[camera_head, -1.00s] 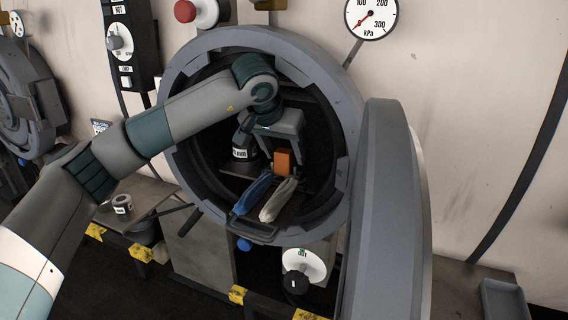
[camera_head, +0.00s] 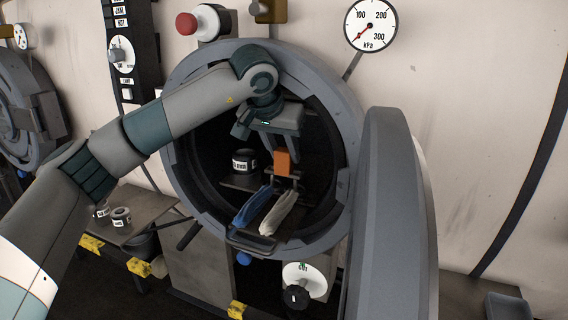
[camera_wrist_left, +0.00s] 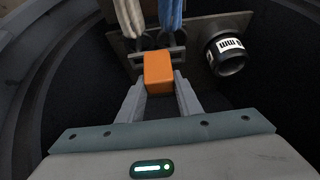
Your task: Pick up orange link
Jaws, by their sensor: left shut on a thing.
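The orange link (camera_head: 282,162) is a small orange block inside the round opening of the machine. My left gripper (camera_head: 270,128) reaches in from the left and above and is shut on it. In the left wrist view the orange link (camera_wrist_left: 158,72) sits between the tips of the two grey fingers. A grey metal bracket (camera_head: 288,178) shows just below the link in the head view; I cannot tell whether they touch. A blue hank (camera_head: 252,206) and a cream hank (camera_head: 278,213) lie below, towards the opening's front. My right gripper is not in view.
A black labelled roll (camera_head: 244,162) stands left of the link inside the drum. The thick drum rim (camera_head: 350,130) surrounds the arm closely. The open grey door (camera_head: 390,210) stands at the right. More labelled rolls (camera_head: 121,216) sit on the bench at left.

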